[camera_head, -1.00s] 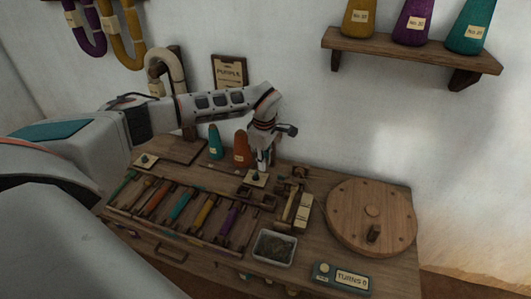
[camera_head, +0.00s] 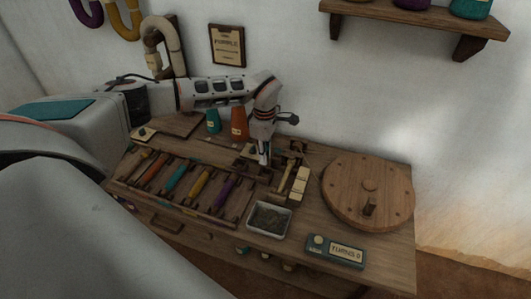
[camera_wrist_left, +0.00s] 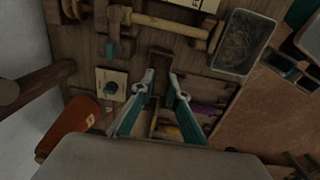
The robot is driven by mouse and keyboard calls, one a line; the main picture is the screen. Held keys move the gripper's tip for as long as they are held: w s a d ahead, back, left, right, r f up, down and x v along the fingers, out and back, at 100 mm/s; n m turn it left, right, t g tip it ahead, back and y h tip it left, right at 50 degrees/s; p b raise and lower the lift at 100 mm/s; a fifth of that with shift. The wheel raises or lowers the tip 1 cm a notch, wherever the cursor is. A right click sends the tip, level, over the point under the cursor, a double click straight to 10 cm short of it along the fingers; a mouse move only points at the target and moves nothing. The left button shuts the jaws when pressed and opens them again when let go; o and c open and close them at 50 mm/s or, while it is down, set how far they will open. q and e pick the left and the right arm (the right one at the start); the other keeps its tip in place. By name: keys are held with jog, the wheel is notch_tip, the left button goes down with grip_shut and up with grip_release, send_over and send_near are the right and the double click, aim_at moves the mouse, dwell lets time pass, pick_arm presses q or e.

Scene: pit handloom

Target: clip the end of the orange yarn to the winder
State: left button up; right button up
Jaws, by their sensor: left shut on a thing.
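The orange yarn cone (camera_head: 239,124) stands at the table's back edge; it also shows in the left wrist view (camera_wrist_left: 67,128). The winder (camera_head: 287,177), a small wooden frame with a spindle, is right of my left gripper (camera_head: 264,160). In the left wrist view the winder (camera_wrist_left: 160,22) lies beyond the fingertips (camera_wrist_left: 162,82). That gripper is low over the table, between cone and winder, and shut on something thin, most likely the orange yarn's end. The strand cannot be made out, nor can the winder's clip. My right gripper is not in view.
A rack of coloured bobbins (camera_head: 180,183) fills the table's left. A metal tray (camera_head: 269,220), a turns counter (camera_head: 335,252) and a large wooden wheel (camera_head: 367,190) are to the right. A teal cone (camera_head: 213,121) stands beside the orange one.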

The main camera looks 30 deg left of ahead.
pick_arm(q)
notch_tip(320, 180, down, 3)
jog(key=shift+f+b, duration=0.1)
jog(key=shift+b, duration=0.75)
jog(key=shift+f, duration=1.1)
jog(key=shift+f+b, duration=0.25)
jog(key=shift+b, duration=0.05)
jog(key=o, duration=1.2)
jog(key=shift+r, duration=0.15)
